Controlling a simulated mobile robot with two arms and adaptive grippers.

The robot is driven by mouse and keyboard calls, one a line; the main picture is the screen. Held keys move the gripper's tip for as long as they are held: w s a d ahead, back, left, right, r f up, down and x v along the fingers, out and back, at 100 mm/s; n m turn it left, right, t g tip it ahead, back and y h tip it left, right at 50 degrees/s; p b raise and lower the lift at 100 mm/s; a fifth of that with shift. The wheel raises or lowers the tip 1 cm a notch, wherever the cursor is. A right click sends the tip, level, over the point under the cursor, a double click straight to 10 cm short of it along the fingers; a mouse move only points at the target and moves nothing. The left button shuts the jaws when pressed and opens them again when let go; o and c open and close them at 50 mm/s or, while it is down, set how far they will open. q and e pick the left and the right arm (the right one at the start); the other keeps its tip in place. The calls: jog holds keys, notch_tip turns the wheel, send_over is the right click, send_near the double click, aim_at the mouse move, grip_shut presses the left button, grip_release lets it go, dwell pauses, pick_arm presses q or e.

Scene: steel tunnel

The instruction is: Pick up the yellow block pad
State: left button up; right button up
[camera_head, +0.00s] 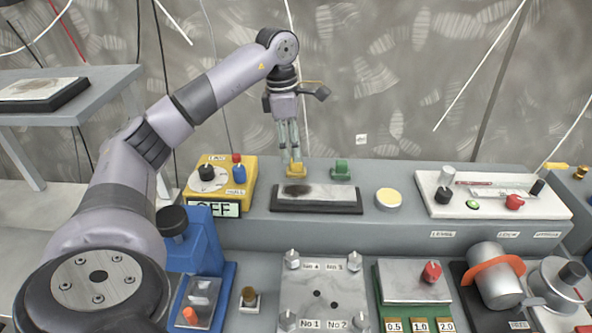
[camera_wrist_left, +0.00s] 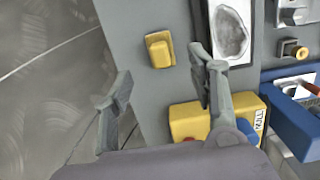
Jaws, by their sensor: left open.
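The yellow block pad (camera_head: 295,170) is a small block on a thin base, on the back of the grey bench's raised shelf. It also shows in the left wrist view (camera_wrist_left: 160,50), whole and unobstructed, ahead of the space between the fingers. My left gripper (camera_head: 289,154) points down over the block in the head view, its fingertips close to the block's top. In the left wrist view the gripper (camera_wrist_left: 161,72) has its fingers spread with nothing between them. I cannot tell whether a fingertip touches the block. My right gripper is not in view.
A similar green block (camera_head: 341,170) stands to the right. A dark-framed plate (camera_head: 316,198) lies in front. A yellow switch box (camera_head: 232,181) stands to the left; a round cream-topped pad (camera_head: 389,198) and white panel (camera_head: 440,205) are further right.

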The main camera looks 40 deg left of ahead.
pick_arm(q)
jog(key=shift+d+f, duration=0.15)
jog(key=shift+f, duration=0.45)
jog(key=f, duration=0.4)
jog(key=shift+w+d+f+p, duration=0.15)
jog(key=shift+w+d+p, duration=0.1)
jog(key=shift+p, duration=0.1)
jog(key=shift+c, duration=0.3)
jog(key=c, duration=1)
notch_tip(320, 180, up, 20)
jog(key=p, duration=0.3)
jog(key=shift+p, duration=0.4)
